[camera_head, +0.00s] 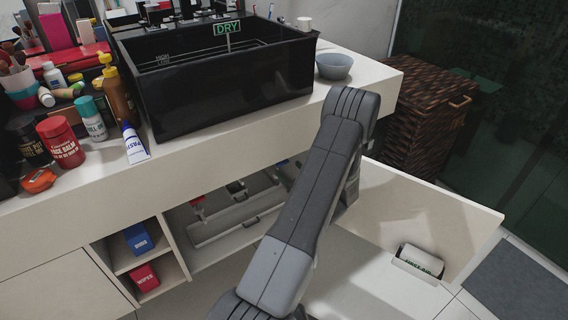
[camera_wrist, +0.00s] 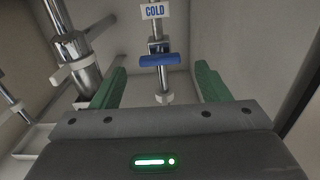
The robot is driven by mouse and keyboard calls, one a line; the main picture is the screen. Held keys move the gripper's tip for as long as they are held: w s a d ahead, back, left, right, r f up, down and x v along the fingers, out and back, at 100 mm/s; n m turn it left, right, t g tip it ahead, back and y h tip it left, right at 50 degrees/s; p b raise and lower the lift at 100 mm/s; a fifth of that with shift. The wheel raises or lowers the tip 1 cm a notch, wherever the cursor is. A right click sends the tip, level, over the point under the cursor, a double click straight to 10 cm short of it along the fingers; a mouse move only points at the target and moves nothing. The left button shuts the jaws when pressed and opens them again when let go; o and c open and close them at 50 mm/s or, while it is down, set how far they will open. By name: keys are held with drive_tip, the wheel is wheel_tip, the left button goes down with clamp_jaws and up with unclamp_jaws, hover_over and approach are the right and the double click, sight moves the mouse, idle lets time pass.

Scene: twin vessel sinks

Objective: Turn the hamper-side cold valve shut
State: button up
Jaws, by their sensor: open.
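In the wrist view the cold valve has a blue bar handle (camera_wrist: 160,60) lying crosswise on a vertical chrome pipe. A white COLD tag (camera_wrist: 155,12) hangs above it. My gripper (camera_wrist: 162,68) is open, with one green finger left of the handle and one right of it. The handle appears between the fingers, farther in; I see no contact. In the head view my arm reaches down over the counter front, and my gripper is hidden there. The wicker hamper (camera_head: 428,112) stands right of the counter.
A thicker chrome drain pipe (camera_wrist: 82,65) with a white collar is left of my fingers; a cabinet wall is close on the right. A black sink (camera_head: 220,85) sits above.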

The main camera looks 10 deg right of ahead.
sight(282, 162)
drive_tip(key=p+v, duration=0.1)
drive_tip(key=v, duration=0.7)
drive_tip(key=shift+s, duration=0.25)
drive_tip(key=shift+w, duration=0.1)
drive_tip(key=b+x, duration=0.3)
drive_tip(key=x, duration=1)
drive_tip(key=shift+w+a+f, duration=0.1)
drive_tip(key=shift+w+a, duration=0.05)
drive_tip(key=shift+w, duration=0.2)
drive_tip(key=shift+n, duration=0.4)
